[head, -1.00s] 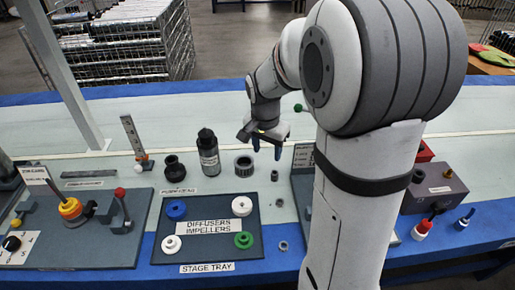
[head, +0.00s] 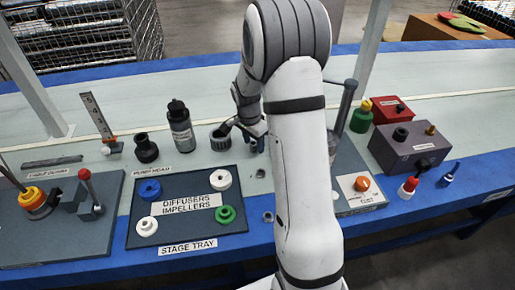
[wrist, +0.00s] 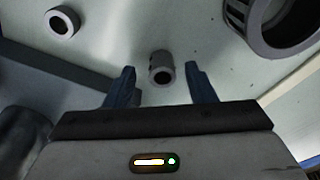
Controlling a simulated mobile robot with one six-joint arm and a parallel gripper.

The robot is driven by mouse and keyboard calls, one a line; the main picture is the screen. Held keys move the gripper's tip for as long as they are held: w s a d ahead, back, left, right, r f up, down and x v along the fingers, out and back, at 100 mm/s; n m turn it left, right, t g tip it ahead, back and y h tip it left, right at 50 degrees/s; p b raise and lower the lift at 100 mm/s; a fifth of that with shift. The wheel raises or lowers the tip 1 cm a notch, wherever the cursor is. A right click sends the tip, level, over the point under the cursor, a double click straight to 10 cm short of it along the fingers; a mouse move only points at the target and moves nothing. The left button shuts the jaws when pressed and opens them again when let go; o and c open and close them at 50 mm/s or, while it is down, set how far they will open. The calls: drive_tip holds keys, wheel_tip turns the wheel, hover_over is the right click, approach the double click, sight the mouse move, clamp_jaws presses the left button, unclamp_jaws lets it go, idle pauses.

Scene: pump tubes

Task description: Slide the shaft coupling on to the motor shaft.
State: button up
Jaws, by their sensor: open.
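My gripper (wrist: 160,85) is open in the wrist view, its two blue fingers apart. A small grey hollow cylinder, which looks like the shaft coupling (wrist: 161,68), stands between and slightly beyond the fingertips, with a visible gap on each side. In the head view my gripper (head: 253,147) is low over the table, just right of a dark ribbed ring (head: 220,138). The coupling cannot be made out clearly there. I cannot identify the motor shaft; my arm hides part of the fixture (head: 350,170) on the right.
The stage tray (head: 190,238) holds white, blue and green parts. A small loose ring (head: 260,173) lies near my gripper. A purple-grey box (head: 408,147) stands at right.

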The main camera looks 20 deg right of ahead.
drive_tip(key=shift+f, duration=0.6)
drive_tip(key=shift+c, duration=0.4)
clamp_jaws()
